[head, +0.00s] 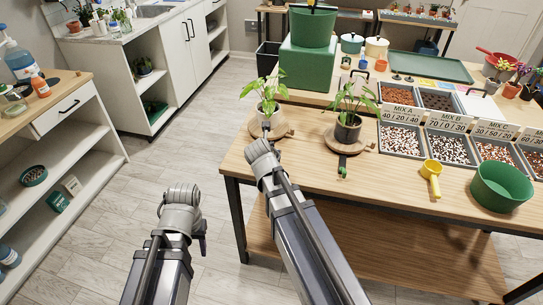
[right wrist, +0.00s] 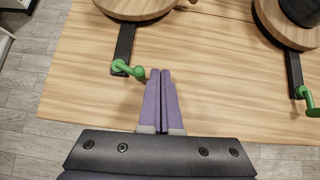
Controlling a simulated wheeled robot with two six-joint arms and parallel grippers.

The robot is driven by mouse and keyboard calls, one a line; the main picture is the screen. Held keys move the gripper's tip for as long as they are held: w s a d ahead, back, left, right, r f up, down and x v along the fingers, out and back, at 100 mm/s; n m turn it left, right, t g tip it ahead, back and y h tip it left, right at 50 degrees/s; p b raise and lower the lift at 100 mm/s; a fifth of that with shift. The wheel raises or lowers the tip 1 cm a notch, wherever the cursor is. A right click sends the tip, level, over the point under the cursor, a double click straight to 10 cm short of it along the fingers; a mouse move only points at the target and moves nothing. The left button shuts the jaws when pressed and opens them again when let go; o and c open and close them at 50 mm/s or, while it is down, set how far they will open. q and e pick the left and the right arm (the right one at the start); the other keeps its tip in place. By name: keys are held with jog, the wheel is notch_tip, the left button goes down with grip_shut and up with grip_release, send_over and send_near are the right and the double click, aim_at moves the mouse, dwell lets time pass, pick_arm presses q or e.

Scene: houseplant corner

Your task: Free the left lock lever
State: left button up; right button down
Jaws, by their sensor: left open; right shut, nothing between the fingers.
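The left lock lever (right wrist: 128,68) is green, on a dark bar below the left round wooden turntable (right wrist: 135,10) in the right wrist view. My right gripper (right wrist: 160,73) is shut and empty, its purple fingertips just right of the lever's rounded end. I cannot tell if they touch it. In the head view my right arm covers this lever; the left turntable (head: 284,132) shows beside the arm, carrying a leafy plant (head: 268,90). My left gripper (head: 203,232) is over the floor left of the table, away from the levers; its fingers barely show.
The right turntable (head: 365,148) holds a plant in a dark pot (head: 347,132); its green lever (head: 342,171) points to the front edge. A yellow scoop (head: 432,178), a green bowl (head: 501,187) and mix bins (head: 402,139) stand to the right. The table's front left is bare.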

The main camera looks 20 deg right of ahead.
jog(key=shift+w, duration=0.1)
jog(key=shift+w+a, duration=0.5)
pick_arm(q)
jog(key=shift+d, duration=0.1)
pick_arm(e)
jog(key=shift+a, duration=0.1)
